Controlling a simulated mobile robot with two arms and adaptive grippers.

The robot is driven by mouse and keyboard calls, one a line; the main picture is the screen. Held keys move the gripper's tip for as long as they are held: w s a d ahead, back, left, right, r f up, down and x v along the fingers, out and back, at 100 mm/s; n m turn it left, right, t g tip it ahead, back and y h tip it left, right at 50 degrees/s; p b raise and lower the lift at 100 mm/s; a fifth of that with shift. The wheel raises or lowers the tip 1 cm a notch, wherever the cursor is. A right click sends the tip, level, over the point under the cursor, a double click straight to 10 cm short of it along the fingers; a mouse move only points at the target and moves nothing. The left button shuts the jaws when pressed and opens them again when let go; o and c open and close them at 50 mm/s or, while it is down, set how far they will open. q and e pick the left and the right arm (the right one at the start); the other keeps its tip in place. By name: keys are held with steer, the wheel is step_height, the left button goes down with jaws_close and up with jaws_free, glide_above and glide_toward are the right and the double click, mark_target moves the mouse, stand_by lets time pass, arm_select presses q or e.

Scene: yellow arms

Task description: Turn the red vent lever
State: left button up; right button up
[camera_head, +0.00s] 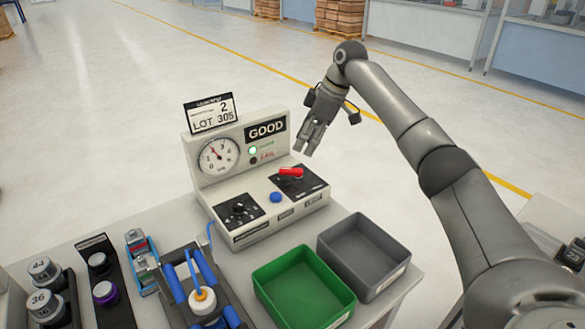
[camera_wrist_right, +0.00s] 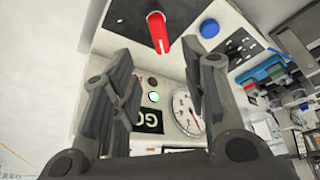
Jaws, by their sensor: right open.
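The red vent lever (camera_head: 291,172) sits on a black plate on the right part of a white test box (camera_head: 224,185). In the right wrist view the red lever (camera_wrist_right: 158,32) shows at the top, ahead of the fingers and between their lines. My right gripper (camera_head: 307,152) is above and slightly right of the lever, pointing down, with a gap between them. Its two fingers stand apart and empty in the right wrist view (camera_wrist_right: 160,75). My left gripper is not in view.
A blue button (camera_head: 275,197) and a black dial plate (camera_head: 239,209) are left of the lever. A gauge (camera_head: 218,155) is on the upright panel. A green bin (camera_head: 303,287) and a grey bin (camera_head: 362,255) stand in front. A tube fixture (camera_head: 203,300) is front left.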

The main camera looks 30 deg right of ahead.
mark_target(291, 169)
steer(key=p+x, duration=0.1)
steer(key=x, duration=0.8)
steer(key=shift+f, duration=0.2)
steer(key=shift+c, duration=0.3)
jaws_close()
steer(key=shift+r+m+p, duration=0.2)
steer(key=shift+m+p, duration=0.2)
steer(key=shift+p, duration=0.4)
steer(key=m+h+p, duration=0.1)
steer(key=m+p, duration=0.3)
steer(key=p, duration=0.1)
steer(key=m+t+h+p, duration=0.1)
steer(key=m+h+p, duration=0.1)
steer(key=m+p, duration=0.2)
steer(key=d+m+h+p, duration=0.1)
steer(key=m+p, duration=0.3)
steer(key=p, duration=0.3)
steer(key=shift+w+t, duration=0.3)
steer(key=shift+d+m+h+p, duration=0.2)
steer(key=shift+m+h+p, duration=0.55)
steer(key=shift+m, duration=0.45)
steer(key=shift+s+d+f+m+g+h+p, duration=0.1)
steer(key=shift+m+g+h+p, duration=0.15)
steer(key=shift+m, duration=0.45)
steer(key=shift+d+m+g+h+p, duration=0.1)
steer(key=shift+m+g+h+p, duration=0.1)
steer(key=shift+m, duration=0.5)
